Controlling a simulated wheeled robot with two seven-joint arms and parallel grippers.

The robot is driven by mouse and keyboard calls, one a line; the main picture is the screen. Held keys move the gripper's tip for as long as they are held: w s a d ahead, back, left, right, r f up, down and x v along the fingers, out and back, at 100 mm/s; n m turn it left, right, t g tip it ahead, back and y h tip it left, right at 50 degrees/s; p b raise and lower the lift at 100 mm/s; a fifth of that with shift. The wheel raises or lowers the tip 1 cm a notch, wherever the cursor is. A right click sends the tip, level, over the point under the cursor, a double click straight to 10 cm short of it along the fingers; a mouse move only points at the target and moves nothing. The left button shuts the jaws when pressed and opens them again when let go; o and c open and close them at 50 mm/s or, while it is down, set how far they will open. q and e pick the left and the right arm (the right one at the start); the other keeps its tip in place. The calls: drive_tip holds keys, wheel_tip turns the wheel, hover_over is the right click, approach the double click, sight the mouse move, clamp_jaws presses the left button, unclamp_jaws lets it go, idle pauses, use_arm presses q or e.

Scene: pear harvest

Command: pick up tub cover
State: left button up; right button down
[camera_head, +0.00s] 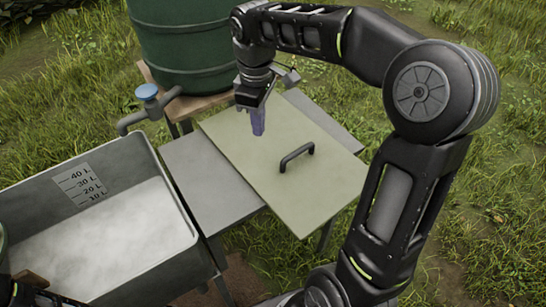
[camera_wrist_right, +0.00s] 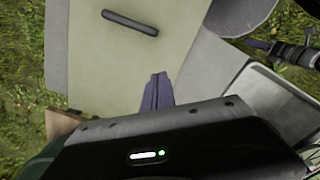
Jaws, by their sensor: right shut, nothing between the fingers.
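The tub cover (camera_head: 268,190) is a flat, pale green-beige board with a dark bar handle (camera_head: 296,156) on top. It lies on a grey table and also shows in the right wrist view (camera_wrist_right: 105,65), with its handle (camera_wrist_right: 130,22) near the top. My right gripper (camera_head: 258,130) is shut and empty, pointing down over the far left part of the cover, apart from the handle. Its purple fingers show in the right wrist view (camera_wrist_right: 157,90). I cannot tell the exact height above the cover. At the lower left of the head view, only a dark part of my left arm shows; its fingers do not.
A grey tub (camera_head: 150,165) with litre marks and pale contents stands at left. A tap with a blue knob (camera_head: 146,91) reaches over its rim. A green barrel (camera_head: 185,45) stands behind. Bare grey table (camera_head: 205,180) lies between tub and cover. Grass surrounds everything.

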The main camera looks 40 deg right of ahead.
hover_over(275, 168)
drive_tip(key=w+a, duration=0.2)
drive_tip(key=w, duration=0.1)
wheel_tip(275, 168, down, 9)
drive_tip(key=shift+w+a+f, duration=0.1)
drive_tip(key=shift+a+f, duration=0.05)
drive_tip(key=shift+f, duration=0.05)
drive_tip(key=shift+s+d+f+p, duration=0.2)
drive_tip(key=shift+s+d, duration=0.25)
drive_tip(key=shift+s, duration=0.15)
drive_tip(key=shift+s+d+f+p, duration=0.1)
drive_tip(key=shift+s+d+p, duration=0.1)
drive_tip(key=shift+s+d, duration=0.55)
drive_tip(key=shift+s, duration=0.2)
drive_tip(key=shift+s+d, duration=0.5)
drive_tip(key=shift+s, duration=0.2)
drive_tip(key=shift+w+a, duration=0.1)
